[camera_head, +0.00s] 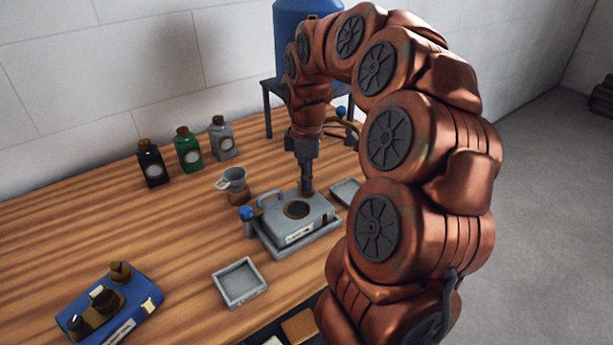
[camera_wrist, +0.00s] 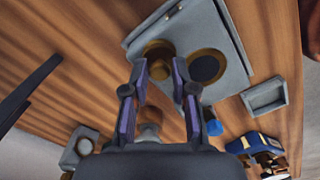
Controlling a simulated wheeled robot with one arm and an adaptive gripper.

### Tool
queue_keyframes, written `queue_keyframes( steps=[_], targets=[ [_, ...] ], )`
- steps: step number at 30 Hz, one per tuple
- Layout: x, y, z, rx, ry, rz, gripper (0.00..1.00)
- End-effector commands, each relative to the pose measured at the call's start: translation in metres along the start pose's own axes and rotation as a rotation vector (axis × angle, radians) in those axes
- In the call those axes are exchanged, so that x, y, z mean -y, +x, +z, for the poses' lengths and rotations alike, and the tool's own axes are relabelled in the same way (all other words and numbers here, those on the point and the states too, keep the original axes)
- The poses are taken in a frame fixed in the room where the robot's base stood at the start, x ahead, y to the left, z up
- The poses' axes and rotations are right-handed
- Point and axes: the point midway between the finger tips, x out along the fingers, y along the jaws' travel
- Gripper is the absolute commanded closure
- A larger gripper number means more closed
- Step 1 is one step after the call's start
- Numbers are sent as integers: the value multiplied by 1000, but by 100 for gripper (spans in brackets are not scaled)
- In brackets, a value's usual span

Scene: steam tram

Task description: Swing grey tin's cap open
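The grey tin (camera_head: 283,236) is a flat box with a pale label, lying on the table in front of my arm. It also shows in the wrist view (camera_wrist: 215,27). A round dark disc or opening (camera_wrist: 207,66) with a brass rim is on its top. Beside that stands a brass cap (camera_wrist: 157,49). My gripper (camera_head: 305,188) points down at the tin's far right part. In the wrist view its fingertips (camera_wrist: 160,66) are apart, one on each side of the cap's near part. Whether they press on it I cannot tell.
A grey cup (camera_head: 233,179) and a blue knob (camera_head: 246,212) are left of the tin. Small grey trays (camera_head: 226,300) lie nearby. A blue tin (camera_head: 140,302) lies front left. Several bottles (camera_head: 187,148) stand at the wall. A blue tank on a stand (camera_head: 290,40) is behind.

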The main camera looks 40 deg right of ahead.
Motion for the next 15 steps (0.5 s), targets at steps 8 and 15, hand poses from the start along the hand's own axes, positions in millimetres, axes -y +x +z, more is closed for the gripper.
queue_keyframes(
  steps=[8,15],
  targets=[
    [0,0,0,0,0,0,100],
    [0,0,0,0,6,1,100]
  ],
)
